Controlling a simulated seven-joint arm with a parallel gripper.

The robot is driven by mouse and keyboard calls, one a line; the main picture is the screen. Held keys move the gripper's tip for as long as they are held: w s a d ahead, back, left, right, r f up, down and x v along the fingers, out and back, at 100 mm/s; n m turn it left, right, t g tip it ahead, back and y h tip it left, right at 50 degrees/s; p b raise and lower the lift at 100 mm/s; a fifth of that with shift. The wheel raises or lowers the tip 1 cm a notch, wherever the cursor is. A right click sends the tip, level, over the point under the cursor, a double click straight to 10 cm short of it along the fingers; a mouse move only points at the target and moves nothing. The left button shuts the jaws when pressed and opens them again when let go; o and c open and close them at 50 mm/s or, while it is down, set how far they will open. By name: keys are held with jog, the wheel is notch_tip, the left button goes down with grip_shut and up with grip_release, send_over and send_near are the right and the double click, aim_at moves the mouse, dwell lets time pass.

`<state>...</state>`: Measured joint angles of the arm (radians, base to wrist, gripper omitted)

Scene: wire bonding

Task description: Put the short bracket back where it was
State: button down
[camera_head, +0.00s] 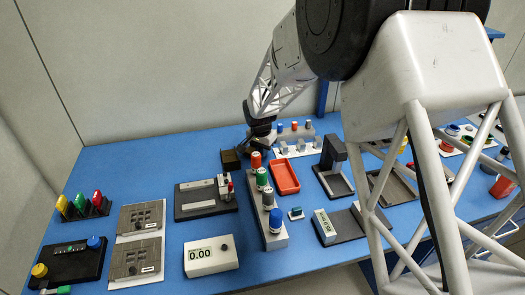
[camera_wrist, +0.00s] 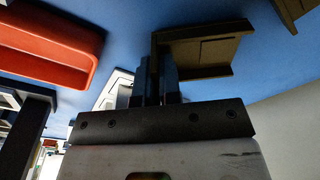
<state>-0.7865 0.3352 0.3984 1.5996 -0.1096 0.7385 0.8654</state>
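My gripper (camera_head: 262,131) is at the back of the blue table, low near its surface. In the wrist view its two dark fingers (camera_wrist: 158,88) stand close together on either side of the upright wall of an olive-brown L-shaped bracket (camera_wrist: 208,52). They look shut on that wall. A second olive-brown bracket (camera_wrist: 297,10) lies at the upper right, apart from the first. In the head view a dark brown bracket (camera_head: 231,159) shows just left of my gripper; the other is mostly hidden or too small to tell. I cannot tell which is the short one.
A red tray (camera_head: 284,177) lies close to my gripper, also in the wrist view (camera_wrist: 50,45). A white rack with coloured caps (camera_head: 297,140) stands to the right. Blue table shows around the bracket.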

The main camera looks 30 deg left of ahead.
jog(key=shift+f, duration=0.15)
jog(key=c, duration=1.3)
grip_release()
jog(key=r, duration=0.8)
jog(key=s+r, duration=0.1)
jog(key=r, duration=0.3)
jog(key=shift+s+r, duration=0.1)
